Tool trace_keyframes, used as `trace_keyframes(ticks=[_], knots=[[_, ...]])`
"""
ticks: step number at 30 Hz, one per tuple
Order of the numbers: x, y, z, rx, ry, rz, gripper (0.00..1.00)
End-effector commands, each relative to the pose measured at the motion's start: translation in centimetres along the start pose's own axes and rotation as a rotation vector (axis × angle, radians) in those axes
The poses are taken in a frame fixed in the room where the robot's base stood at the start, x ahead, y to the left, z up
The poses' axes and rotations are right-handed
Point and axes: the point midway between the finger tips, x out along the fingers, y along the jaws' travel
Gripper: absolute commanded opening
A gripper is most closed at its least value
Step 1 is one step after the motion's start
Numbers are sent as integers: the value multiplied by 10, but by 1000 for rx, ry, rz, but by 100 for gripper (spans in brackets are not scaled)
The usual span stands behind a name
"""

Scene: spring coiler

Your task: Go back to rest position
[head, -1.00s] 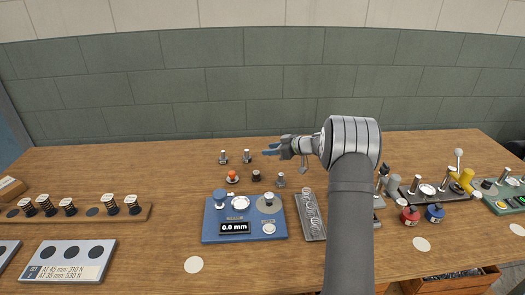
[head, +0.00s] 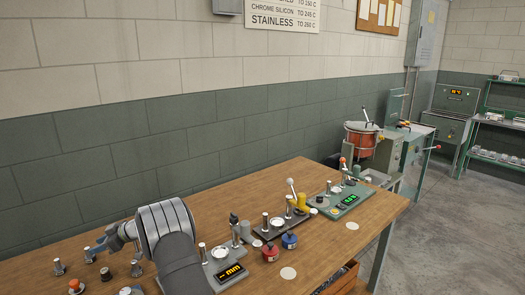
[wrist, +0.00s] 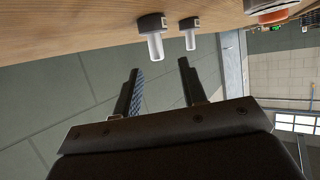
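My gripper (head: 96,249) is at the lower left of the head view, above the far left part of the wooden bench (head: 230,199). In the wrist view my gripper (wrist: 158,66) has its two dark fingers spread well apart, with nothing held between them. Two pale posts on dark bases, a nearer one (wrist: 155,45) and a farther one (wrist: 190,40), show beyond the fingertips in the wrist view. I cannot tell how far they are from the fingers.
Small posts (head: 58,267) and an orange-topped piece (head: 75,286) stand near my gripper. A red drum machine (head: 361,140) is beyond the bench.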

Motion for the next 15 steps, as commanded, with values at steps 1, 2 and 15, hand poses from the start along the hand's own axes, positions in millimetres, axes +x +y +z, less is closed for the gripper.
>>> trace_keyframes(ticks=[1,2,15], knots=[[12,-1,1,-1,-1,-3,38],[18,-1,1,-2,0,-2,38],[28,0,-31,-1,1,0,38]])
